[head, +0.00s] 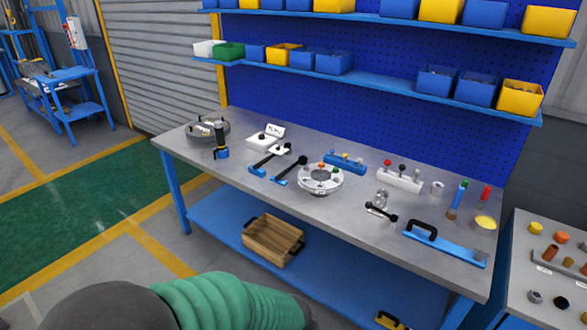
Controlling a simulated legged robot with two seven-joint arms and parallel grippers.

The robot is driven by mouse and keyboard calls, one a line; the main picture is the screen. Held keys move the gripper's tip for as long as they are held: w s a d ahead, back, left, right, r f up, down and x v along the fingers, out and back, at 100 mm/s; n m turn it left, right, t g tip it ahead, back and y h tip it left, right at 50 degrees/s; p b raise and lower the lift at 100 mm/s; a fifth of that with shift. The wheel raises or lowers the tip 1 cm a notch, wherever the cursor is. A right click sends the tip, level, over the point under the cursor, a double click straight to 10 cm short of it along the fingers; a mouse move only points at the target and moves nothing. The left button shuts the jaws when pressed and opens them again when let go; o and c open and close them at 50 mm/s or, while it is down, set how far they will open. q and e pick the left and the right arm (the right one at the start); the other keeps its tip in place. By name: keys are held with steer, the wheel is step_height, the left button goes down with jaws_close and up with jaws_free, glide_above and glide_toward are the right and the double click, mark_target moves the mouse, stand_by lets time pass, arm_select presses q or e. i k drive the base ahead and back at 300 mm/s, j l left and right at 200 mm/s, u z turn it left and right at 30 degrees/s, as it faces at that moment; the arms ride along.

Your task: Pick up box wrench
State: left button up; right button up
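Two long tools with blue handles and dark heads lie side by side on the workbench, left of centre: a left one (266,161) and a right one (289,171). A small dark tool with a rounded end (381,211) lies near the front edge, right of centre. Any of these may be the box wrench; they are too small to tell. A round silver flanged shell (309,187) with coloured parts on top sits right of the blue-handled tools. Neither of my grippers is in view.
A wooden crate (270,243) stands on the lower shelf.

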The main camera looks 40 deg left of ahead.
mark_target(302, 160)
steer(key=u, duration=1.7)
steer(key=i+l+u, duration=0.1)
steer(key=i, duration=0.45)
steer(key=i+l+u, duration=0.1)
steer(key=i+l, duration=0.15)
steer(key=i, duration=0.25)
steer(key=i+l+u, duration=0.1)
steer(key=i+l, duration=0.15)
steer(key=i, duration=0.25)
